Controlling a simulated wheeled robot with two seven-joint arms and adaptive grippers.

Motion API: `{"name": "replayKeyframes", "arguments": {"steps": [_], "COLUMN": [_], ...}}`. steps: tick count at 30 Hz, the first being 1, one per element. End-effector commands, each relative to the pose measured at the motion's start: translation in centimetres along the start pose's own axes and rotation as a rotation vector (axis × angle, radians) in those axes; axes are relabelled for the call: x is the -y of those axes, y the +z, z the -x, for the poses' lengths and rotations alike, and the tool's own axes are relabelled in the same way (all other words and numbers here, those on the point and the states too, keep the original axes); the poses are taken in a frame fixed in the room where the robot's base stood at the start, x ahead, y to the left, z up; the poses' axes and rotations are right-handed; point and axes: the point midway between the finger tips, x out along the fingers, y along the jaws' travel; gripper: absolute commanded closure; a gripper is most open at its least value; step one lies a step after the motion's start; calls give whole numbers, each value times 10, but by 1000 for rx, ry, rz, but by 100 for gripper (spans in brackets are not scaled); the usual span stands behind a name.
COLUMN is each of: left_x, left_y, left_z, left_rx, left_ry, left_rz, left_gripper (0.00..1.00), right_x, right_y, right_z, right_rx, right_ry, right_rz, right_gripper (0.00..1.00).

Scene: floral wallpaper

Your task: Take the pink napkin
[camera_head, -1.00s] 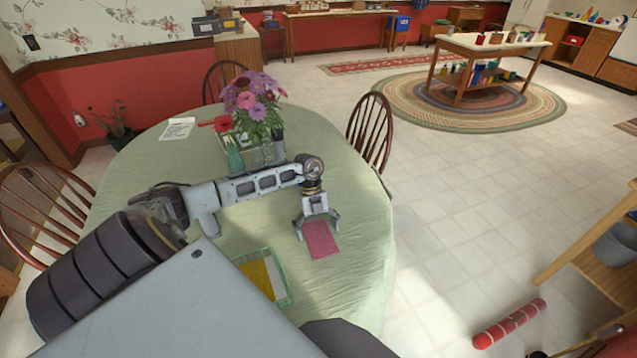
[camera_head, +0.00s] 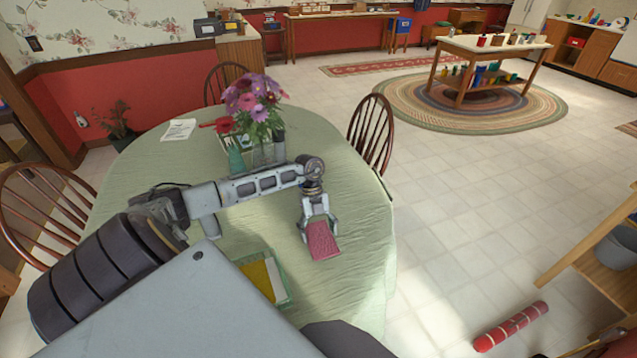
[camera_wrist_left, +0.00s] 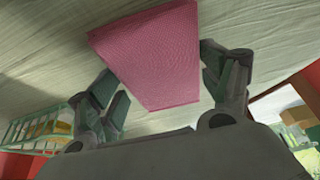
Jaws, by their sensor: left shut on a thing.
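The pink napkin (camera_head: 322,241) is a flat folded rectangle over the right part of the green-covered table. My left gripper (camera_head: 319,230) is above the table and shut on the napkin, with a finger on each side of it. In the left wrist view the napkin (camera_wrist_left: 152,55) shows between the two fingers (camera_wrist_left: 168,88), its wide face toward the camera. I cannot tell whether its far edge touches the cloth. My right gripper is not in view.
The round table (camera_head: 190,150) carries a green basket (camera_head: 282,276) with yellow contents near my gripper. A vase of flowers (camera_head: 252,105) stands behind my forearm. Wooden chairs (camera_head: 371,132) surround the table. A red roll (camera_head: 510,326) lies on the floor at right.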

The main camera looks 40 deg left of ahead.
Motion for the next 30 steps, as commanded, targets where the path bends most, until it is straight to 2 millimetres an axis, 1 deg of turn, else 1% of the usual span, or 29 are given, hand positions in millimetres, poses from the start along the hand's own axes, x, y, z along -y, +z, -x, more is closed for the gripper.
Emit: {"name": "replayKeyframes", "arguments": {"steps": [15,23,30], "left_x": [0,1,1], "left_y": [-13,8,36], "left_z": [32,38,50], "left_rx": [2,1,1], "left_ry": [0,-1,-3], "left_rz": [-2,2,3], "left_gripper": [49,49,49], "right_x": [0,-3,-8], "right_y": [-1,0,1], "right_z": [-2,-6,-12], "right_rx": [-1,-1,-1], "right_ry": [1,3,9], "right_rz": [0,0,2], "right_gripper": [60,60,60]}}
